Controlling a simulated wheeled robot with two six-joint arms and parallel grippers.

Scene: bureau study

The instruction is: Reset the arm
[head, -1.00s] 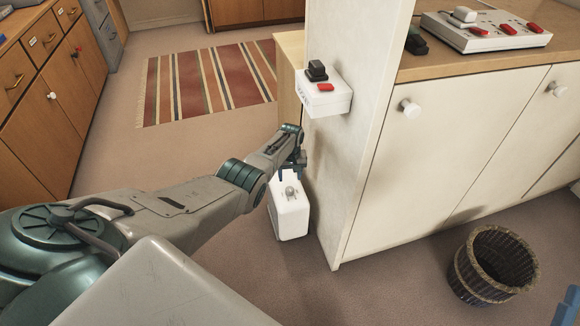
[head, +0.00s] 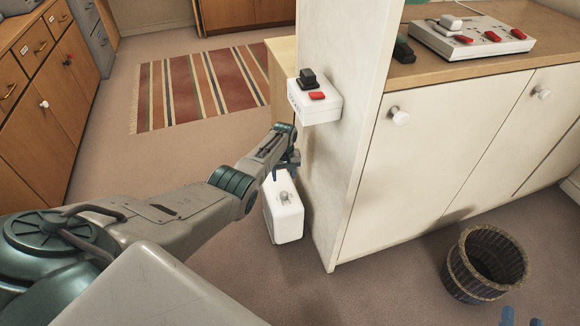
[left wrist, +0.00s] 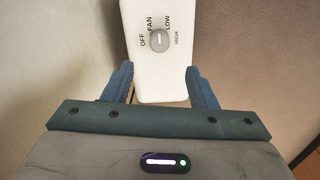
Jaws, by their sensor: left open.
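My left gripper (head: 289,166) is open and empty, in front of the cabinet's end panel and just above a white heater box (head: 284,222). In the left wrist view the gripper (left wrist: 160,75) has its two blue fingers apart, with the heater (left wrist: 160,90) showing between and beyond them. The heater's grey round knob (left wrist: 159,40) has the words OFF, FAN, LOW and HIGH around it. No contact with the knob shows. Blue tips of my right gripper (head: 520,319) just show at the bottom right edge; the rest is out of frame.
A white switch box (head: 315,100) with a black plug and red switch is on the end panel above my left gripper. A wicker basket (head: 458,272) stands on the floor at right. A striped rug (head: 205,85) lies behind.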

